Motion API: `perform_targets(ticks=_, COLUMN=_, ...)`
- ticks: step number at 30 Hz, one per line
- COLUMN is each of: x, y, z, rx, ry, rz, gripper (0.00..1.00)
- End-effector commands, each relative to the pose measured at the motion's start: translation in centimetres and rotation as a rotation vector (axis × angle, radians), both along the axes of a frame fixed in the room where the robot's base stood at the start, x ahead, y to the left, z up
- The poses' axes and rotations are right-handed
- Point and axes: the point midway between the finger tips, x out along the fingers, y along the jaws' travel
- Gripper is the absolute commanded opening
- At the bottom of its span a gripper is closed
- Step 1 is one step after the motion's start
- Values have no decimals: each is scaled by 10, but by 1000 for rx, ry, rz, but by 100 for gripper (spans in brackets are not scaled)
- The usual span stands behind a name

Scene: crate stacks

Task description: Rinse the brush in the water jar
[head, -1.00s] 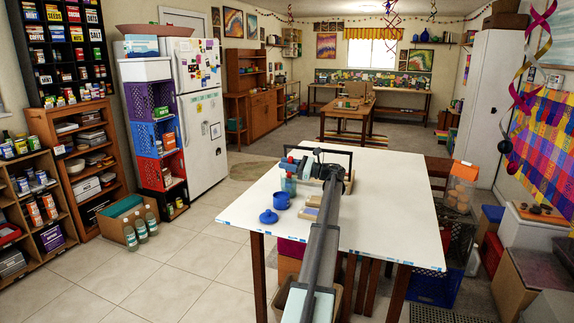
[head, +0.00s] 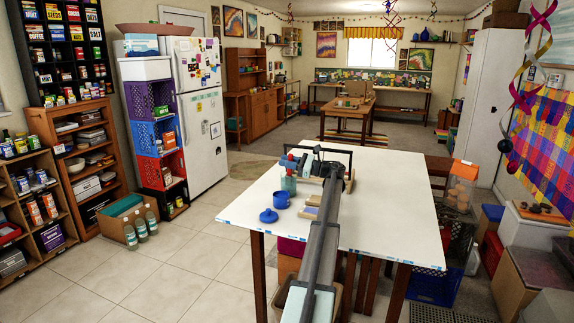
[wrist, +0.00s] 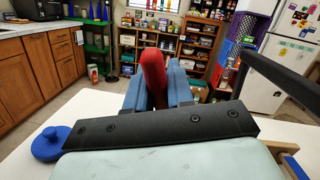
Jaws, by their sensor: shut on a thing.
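My gripper (head: 291,161) is over the far left part of the white table. In the wrist view, its blue fingers (wrist: 157,92) are shut on a thick red piece, which I take to be the brush (wrist: 152,70). The brush's bristle end is hidden. The water jar (head: 289,184), small, clear and greenish, stands on the table just below the gripper in the head view. I cannot tell whether the brush tip is inside the jar or above it.
A blue mug (head: 282,200) and a blue lidded piece (head: 268,215) stand near the jar on the white table (head: 385,205). Small wooden pieces (head: 311,212) lie beside my arm. The table's right half is clear.

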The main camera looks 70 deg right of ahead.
Motion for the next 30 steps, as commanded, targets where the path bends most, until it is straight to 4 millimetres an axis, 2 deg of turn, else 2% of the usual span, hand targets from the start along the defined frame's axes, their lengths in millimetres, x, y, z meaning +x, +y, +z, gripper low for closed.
perform_targets(ticks=18, x=0, y=0, z=41, rx=-1, ry=-1, rz=-1, gripper=0)
perform_targets(ticks=30, x=0, y=0, z=61, rx=0, ry=-1, rz=-1, gripper=0)
